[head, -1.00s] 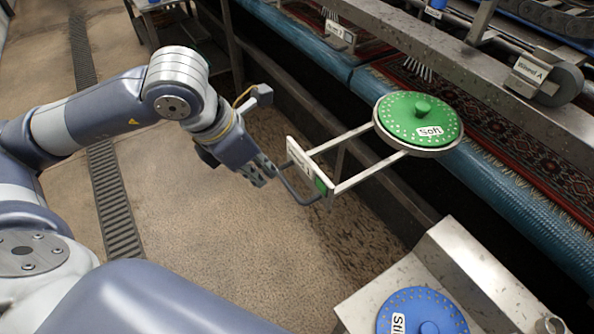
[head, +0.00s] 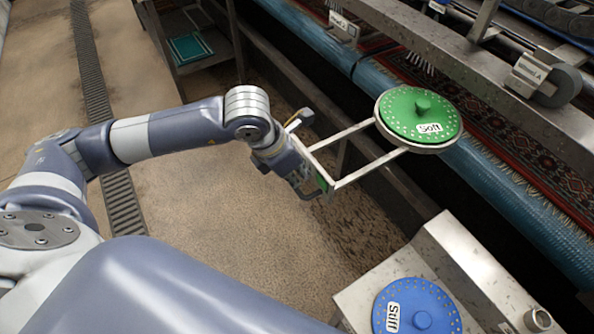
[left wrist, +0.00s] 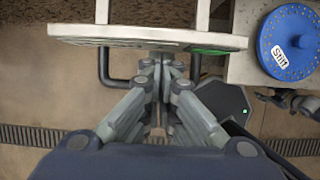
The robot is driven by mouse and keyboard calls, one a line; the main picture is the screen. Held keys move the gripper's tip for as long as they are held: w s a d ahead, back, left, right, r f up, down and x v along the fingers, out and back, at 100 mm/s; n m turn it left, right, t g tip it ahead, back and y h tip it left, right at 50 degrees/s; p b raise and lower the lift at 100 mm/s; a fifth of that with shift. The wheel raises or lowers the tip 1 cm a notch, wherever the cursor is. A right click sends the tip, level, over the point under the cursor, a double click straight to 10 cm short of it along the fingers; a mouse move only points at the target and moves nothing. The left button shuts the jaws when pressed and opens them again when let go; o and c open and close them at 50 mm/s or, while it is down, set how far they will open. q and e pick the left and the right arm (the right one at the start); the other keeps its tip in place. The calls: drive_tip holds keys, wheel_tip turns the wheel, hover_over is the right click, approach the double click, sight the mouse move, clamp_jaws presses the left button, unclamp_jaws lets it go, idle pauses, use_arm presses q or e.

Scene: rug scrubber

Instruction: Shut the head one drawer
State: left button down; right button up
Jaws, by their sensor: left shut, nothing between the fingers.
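The open drawer is a metal frame with two rails (head: 372,167), running from a round tray with a green disc marked "Soft" (head: 423,112) to an upright front panel. The panel, with a green patch, is mostly hidden behind my gripper in the head view; its top edge shows in the left wrist view (left wrist: 140,36). A dark bar handle (left wrist: 105,75) sticks out from the panel towards me. My left gripper (head: 308,180) is shut and empty, fingertips (left wrist: 163,60) at the panel between the handle's two ends. I cannot tell if they touch.
A metal stand (head: 455,262) with a blue disc marked "Stiff" (head: 417,306) is at the lower right. A blue roller (head: 490,165) and a patterned rug lie behind the drawer. The floor left of it is clear, with a drain grate (head: 92,85).

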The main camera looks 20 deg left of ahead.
use_arm(q)
drive_tip(key=w+d+b, duration=0.5)
drive_tip(key=w+d, duration=0.1)
drive_tip(key=w, duration=0.3)
drive_tip(key=w+d+b, duration=0.5)
drive_tip(key=w+d, duration=0.2)
drive_tip(key=w, duration=0.3)
drive_tip(key=shift+w, duration=0.15)
drive_tip(key=shift+a, duration=0.2)
